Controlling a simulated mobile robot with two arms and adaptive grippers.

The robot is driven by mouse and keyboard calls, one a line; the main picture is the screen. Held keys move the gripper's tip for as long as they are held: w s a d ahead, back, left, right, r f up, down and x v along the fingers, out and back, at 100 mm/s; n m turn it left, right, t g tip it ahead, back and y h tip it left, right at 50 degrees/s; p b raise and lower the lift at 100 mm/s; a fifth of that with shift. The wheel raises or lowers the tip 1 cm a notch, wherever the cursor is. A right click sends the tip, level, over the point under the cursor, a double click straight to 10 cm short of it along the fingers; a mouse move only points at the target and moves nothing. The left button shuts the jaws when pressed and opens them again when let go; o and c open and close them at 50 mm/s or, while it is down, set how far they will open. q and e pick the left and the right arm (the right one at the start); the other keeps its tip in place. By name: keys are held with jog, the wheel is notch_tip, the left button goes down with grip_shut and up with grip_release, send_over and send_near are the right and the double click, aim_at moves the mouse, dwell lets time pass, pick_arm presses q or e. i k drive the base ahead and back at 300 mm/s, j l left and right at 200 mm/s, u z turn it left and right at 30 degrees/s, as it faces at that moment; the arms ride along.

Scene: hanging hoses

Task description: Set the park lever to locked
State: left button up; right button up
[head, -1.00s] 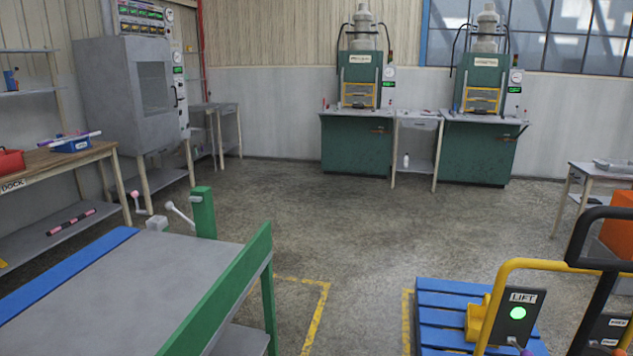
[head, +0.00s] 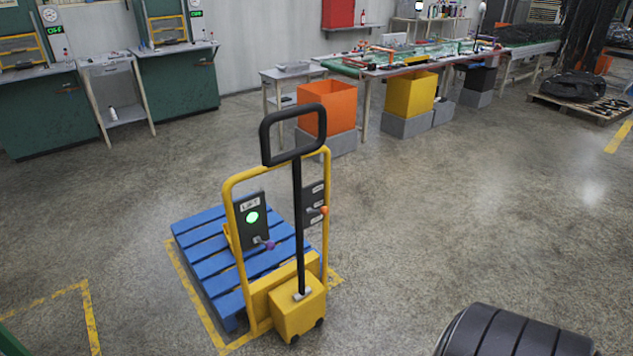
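A yellow pallet truck (head: 299,312) with a black loop handle (head: 296,138) stands at a blue slatted pallet (head: 213,252). Its left panel (head: 250,204), marked LIFT, has a lit green light and a small lever with a purple knob (head: 270,244). Its right panel (head: 313,192) has several small labels, too small to read, and a lever with an orange knob (head: 323,210) near the middle label. This may be the park lever; I cannot tell for sure. Neither of my grippers is in view.
Yellow floor lines (head: 190,290) surround the pallet. Orange (head: 326,107) and yellow (head: 410,94) bins stand by a long table behind. A black ribbed object (head: 513,333) is at the bottom right. The floor right of the truck is clear.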

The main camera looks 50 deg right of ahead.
aim_at(323, 211)
jog(key=z, duration=1.4)
jog(key=k+l, duration=0.3)
jog(key=k, duration=0.15)
jog(key=k+l+u, duration=0.1)
jog(key=k+l, duration=0.15)
jog(key=k, duration=0.2)
jog(key=i+l+u, duration=0.15)
jog(key=i, duration=0.2)
jog(key=i+l+u, duration=0.15)
jog(key=i+l, duration=0.1)
jog(key=i, duration=0.1)
